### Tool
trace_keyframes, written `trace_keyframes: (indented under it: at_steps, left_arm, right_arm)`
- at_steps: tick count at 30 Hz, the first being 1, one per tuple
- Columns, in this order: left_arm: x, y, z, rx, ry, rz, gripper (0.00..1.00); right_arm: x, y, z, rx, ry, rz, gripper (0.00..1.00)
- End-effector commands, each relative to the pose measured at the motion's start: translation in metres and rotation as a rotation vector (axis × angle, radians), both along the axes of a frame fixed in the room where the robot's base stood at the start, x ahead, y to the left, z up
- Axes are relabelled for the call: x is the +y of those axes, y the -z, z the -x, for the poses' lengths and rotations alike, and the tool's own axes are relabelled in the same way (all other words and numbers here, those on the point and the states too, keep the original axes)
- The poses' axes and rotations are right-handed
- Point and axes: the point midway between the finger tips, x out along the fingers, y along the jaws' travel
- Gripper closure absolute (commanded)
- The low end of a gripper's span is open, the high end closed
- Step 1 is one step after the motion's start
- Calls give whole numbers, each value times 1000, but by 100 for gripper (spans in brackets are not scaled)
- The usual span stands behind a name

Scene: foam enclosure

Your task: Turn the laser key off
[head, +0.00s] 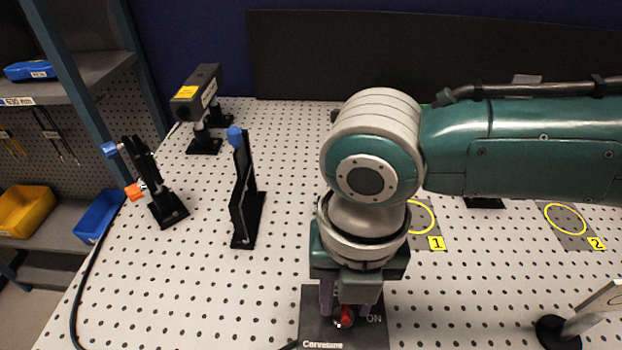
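The laser key is a small red piece (346,317) on top of a black control box (312,325) at the bottom centre of the head view. White lettering on the box reads "ON" beside the key and "Corvelane" along the front edge. My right gripper (343,306) comes in from the right on a green arm and points down, right over the key. Its fingers are beside the key, but the wrist and gripper body cover much of them. I cannot tell whether they touch or grip the key. My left gripper is not in view.
The perforated white table carries a black laser head (198,95) with a yellow label, an upright black mount (244,195) and a black clamp stand (160,185). Yellow circles numbered 1 (422,216) and 2 (566,218) lie right. A stand (557,335) is at bottom right.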

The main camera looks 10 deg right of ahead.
Motion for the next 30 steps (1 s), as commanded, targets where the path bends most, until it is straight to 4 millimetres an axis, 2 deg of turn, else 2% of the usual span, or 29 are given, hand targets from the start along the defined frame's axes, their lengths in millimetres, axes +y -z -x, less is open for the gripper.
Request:
trace_keyframes:
  at_steps: [7,10,21,25,30]
  left_arm:
    - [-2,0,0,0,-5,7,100]
    - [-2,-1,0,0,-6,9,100]
    - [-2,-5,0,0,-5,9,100]
    - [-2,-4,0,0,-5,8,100]
    - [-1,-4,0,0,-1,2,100]
  right_arm:
    - [0,0,0,-1,1,0,59]
    - [0,-8,-1,-2,0,-1,59]
    - [-1,-77,-1,-5,-1,0,59]
    - [0,-93,-1,-3,0,-1,59]
    - [0,-99,0,0,0,0,59]
